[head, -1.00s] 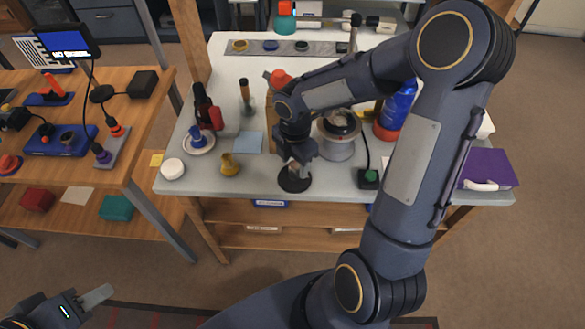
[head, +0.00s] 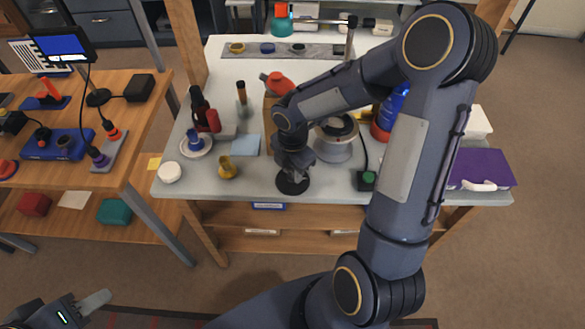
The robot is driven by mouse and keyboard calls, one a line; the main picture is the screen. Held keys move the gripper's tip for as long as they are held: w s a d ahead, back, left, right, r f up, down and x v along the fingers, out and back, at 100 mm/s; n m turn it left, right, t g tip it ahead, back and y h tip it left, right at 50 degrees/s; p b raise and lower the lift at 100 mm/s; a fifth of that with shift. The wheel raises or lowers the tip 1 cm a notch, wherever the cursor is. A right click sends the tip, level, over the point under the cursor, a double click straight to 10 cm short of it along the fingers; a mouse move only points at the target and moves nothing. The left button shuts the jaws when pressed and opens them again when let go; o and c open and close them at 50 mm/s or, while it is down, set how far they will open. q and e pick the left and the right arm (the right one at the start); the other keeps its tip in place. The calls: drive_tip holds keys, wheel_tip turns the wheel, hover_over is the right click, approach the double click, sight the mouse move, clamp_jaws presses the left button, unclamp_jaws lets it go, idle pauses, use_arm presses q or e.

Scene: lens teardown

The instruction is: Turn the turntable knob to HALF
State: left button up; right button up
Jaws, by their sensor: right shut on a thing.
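My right gripper (head: 293,172) points down over a small round black base (head: 291,187) at the front edge of the grey worktable. It is shut on the knob there, which its fingers mostly hide. No knob marking or HALF label can be read. The grey round turntable (head: 335,148) stands behind and to the right, partly behind my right arm. My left gripper (head: 92,303) is at the bottom left corner, away from the tables. Only one pale finger shows clearly, so its opening cannot be judged.
A wooden side table (head: 120,178) stands left.

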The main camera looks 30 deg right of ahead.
drive_tip(key=m+b, duration=0.2)
drive_tip(key=m, duration=0.2)
drive_tip(key=shift+m, duration=0.4)
drive_tip(key=m+b, duration=0.1)
drive_tip(key=m, duration=0.3)
drive_tip(key=shift+m, duration=0.3)
drive_tip(key=m+b, duration=0.1)
drive_tip(key=m, duration=0.3)
drive_tip(key=shift+b, duration=0.3)
drive_tip(key=shift+m+b, duration=0.3)
drive_tip(key=shift+m, duration=1.8)
drive_tip(key=o, duration=1)
drive_tip(key=shift+c, duration=0.2)
